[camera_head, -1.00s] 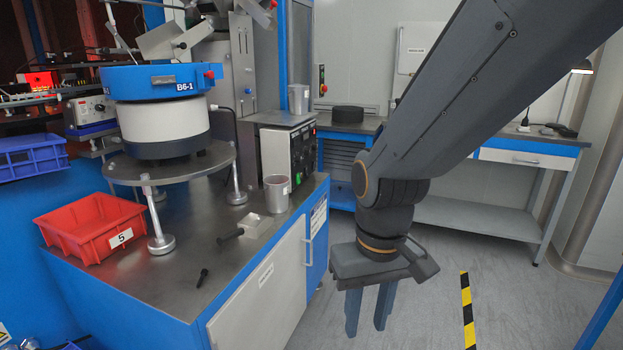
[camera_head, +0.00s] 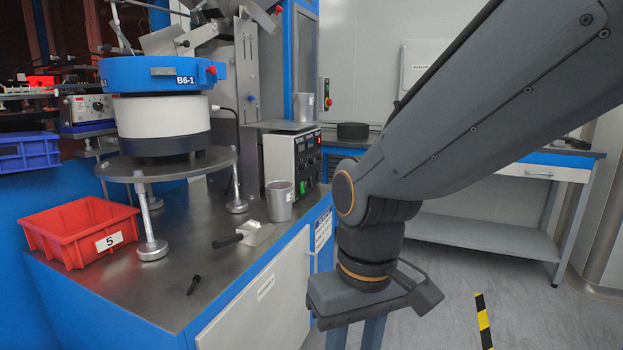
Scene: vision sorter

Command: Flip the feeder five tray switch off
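A red tray labelled 5 (camera_head: 68,246) sits on the metal-topped bench at the left. A grey control box (camera_head: 283,160) stands at the back of the bench, with knobs and sockets on its dark front. A small green lit switch (camera_head: 303,187) shows low on that front, with a red one near the upper right. I cannot read any labels there or tell the switch position. My gripper (camera_head: 355,337) hangs at the bottom middle, right of the bench and in front of the box. Its fingers are apart with nothing between them; their tips are cut off by the frame edge.
A blue and white bowl feeder marked B6-1 (camera_head: 165,118) stands on a round legged plate. Another bench (camera_head: 470,234) stands behind my arm; floor is clear between.

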